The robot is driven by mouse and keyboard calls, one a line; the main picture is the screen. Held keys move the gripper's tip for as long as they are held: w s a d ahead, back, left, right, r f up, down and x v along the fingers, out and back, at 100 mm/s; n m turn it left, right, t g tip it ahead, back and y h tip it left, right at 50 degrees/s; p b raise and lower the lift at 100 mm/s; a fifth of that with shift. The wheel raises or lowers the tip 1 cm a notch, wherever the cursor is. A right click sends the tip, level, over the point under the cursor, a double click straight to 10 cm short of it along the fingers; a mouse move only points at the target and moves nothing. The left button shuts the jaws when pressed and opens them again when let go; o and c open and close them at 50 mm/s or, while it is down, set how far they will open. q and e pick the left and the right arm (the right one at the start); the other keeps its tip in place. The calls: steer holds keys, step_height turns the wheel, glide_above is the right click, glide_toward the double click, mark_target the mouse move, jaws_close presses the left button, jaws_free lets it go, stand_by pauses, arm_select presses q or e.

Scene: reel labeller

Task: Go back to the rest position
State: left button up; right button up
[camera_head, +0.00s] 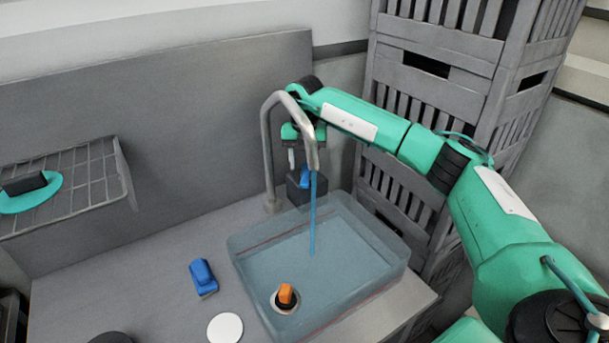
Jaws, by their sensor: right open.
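My right arm comes in from the right and reaches behind the grey tap (268,150). A thin blue stream (312,225) runs from the spout down into the clear basin (375,240). My left gripper is not in view.
An orange-topped round piece (286,296) is at the basin's front. A blue block-like object (202,276) and a white disc (225,328) lie on the counter to the left. A wire rack (95,178) holds a teal disc (38,198). Stacked grey crates (430,75) stand behind my arm.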

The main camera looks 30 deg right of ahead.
steer(key=shift+r, duration=1.25)
